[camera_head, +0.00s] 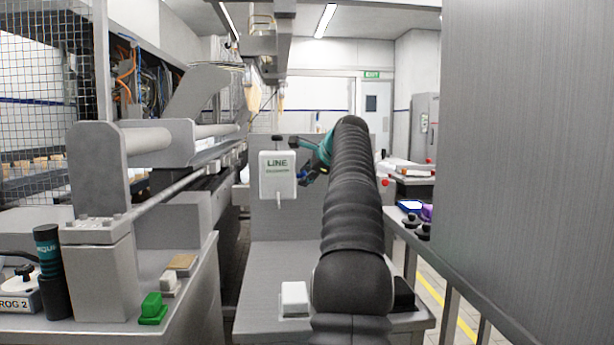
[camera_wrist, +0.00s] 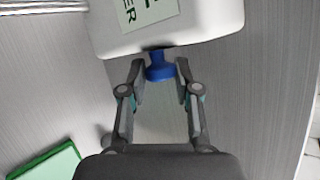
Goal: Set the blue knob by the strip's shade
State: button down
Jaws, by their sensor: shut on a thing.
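A blue knob (camera_wrist: 159,72) sits at the edge of a white box in the wrist view. My gripper (camera_wrist: 160,66) is shut on it, one fingertip on each side. The white box (camera_wrist: 185,38) has a pale green label with dark lettering. In the head view the white box (camera_head: 278,188) stands against a grey panel and its label reads LINE. The knob's setting cannot be read. I cannot pick out the strip in either view.
A green block (camera_head: 152,308) lies on the left bench near a brown pad (camera_head: 182,262). A white block (camera_head: 294,298) lies on the grey surface below the box. A large grey panel (camera_head: 530,150) closes off the right. A green rectangle (camera_wrist: 45,165) shows in the wrist view.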

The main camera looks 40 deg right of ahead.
jog(key=c, duration=0.8)
grip_release()
jog(key=shift+s+r, duration=0.1)
jog(key=v, duration=1.1)
jog(key=shift+s+r, duration=0.25)
jog(key=shift+s, duration=0.05)
